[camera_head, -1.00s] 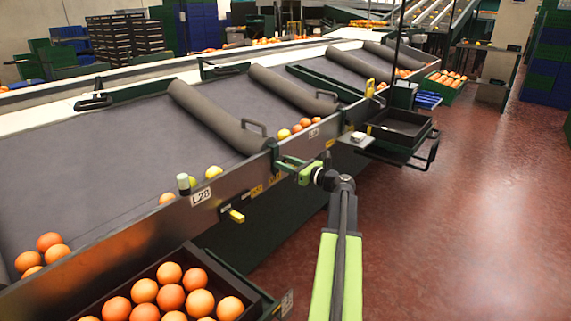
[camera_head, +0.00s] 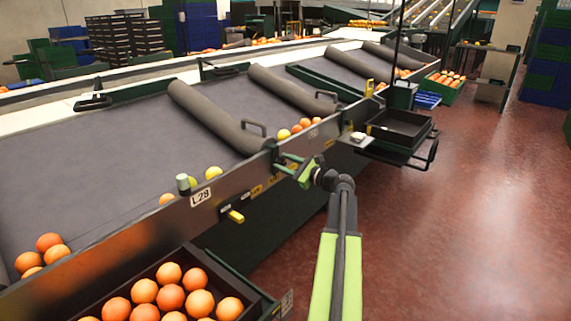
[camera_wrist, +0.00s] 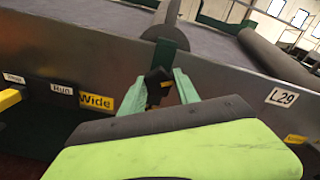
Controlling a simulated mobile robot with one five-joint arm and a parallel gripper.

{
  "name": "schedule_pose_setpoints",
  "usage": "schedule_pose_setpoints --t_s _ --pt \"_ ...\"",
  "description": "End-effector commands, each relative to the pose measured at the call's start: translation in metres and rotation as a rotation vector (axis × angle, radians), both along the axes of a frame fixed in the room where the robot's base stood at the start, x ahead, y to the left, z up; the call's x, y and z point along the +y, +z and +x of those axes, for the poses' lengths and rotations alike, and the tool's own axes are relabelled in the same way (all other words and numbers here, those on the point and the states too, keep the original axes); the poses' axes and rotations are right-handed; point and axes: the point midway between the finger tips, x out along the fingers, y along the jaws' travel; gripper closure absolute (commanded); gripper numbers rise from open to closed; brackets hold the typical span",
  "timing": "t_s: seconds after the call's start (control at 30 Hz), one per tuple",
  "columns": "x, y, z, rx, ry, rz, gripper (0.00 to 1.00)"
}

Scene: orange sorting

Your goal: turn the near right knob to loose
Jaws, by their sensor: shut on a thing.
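The black knob (camera_wrist: 158,76) sits on the metal side rail below the round end of a dark bar, seen in the wrist view. My gripper (camera_wrist: 161,82) has its two green fingers on either side of the knob and is shut on it. In the head view my gripper (camera_head: 284,165) is at the rail, by the near end of a grey padded roller (camera_head: 215,118), and hides the knob there. I cannot tell the knob's setting. A yellow "Wide" label (camera_wrist: 97,101) and a white label (camera_wrist: 62,89) are on the rail left of the knob.
A yellow lever (camera_head: 236,216) sticks out from the rail. A crate of oranges (camera_head: 250,294) stands at the lower left of the head view. An empty black tray (camera_head: 402,122) juts out to the right of my gripper. The red floor (camera_head: 460,230) at right is clear.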

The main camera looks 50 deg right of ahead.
Motion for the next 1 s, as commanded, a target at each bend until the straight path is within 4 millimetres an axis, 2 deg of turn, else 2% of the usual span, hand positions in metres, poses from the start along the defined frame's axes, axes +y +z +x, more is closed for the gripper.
schedule_pose_setpoints --t_s 0.7,1.0 --pt "0.0014 0.0001 -0.0002 -0.056 0.000 -0.676 1.00" --pt "0.0020 0.0000 -0.0003 -0.076 0.001 -0.914 1.00"
